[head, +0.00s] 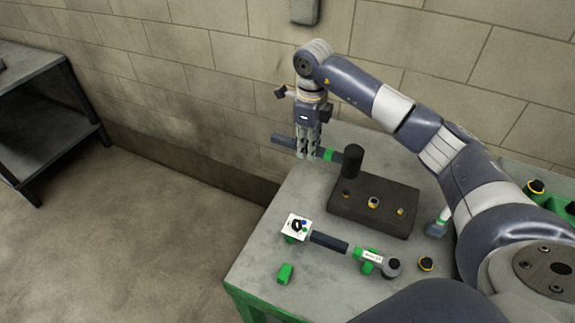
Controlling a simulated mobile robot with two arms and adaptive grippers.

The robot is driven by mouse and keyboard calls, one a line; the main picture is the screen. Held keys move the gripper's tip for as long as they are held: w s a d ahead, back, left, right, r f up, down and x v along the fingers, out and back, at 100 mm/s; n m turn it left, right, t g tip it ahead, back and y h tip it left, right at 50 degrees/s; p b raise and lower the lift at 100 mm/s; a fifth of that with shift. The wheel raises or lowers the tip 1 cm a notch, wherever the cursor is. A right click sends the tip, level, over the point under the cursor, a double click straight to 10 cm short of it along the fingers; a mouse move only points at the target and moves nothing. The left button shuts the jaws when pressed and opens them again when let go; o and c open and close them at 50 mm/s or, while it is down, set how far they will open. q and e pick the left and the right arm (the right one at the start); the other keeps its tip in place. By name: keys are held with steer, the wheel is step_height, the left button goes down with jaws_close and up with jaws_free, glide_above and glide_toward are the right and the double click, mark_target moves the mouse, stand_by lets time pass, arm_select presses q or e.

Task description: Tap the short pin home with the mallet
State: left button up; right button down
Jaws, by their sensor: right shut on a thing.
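My right gripper (308,152) is shut on the mallet's handle (284,141), which lies across its fingers. The mallet's black cylindrical head (352,161) is to the right of the fingers, near the far left corner of a dark block (350,213). I cannot tell whether the head touches anything. Three small yellow-marked pieces stand on the block: one at the left (346,194), a larger one in the middle (373,202) and one at the right (400,211). I cannot tell which is the short pin or how deep each sits. My left gripper is out of view.
A green holder (551,207) is at the right. Another table (30,62) stands far left. A wall rises behind.

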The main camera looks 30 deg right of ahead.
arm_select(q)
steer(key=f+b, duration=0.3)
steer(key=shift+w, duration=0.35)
arm_select(e)
steer(key=f, duration=0.1)
steer(key=d+f, duration=0.1)
steer(key=f, duration=0.2)
steer(key=shift+w+d+f, duration=0.15)
steer(key=shift+w+f, duration=0.05)
steer(key=shift+w, duration=0.15)
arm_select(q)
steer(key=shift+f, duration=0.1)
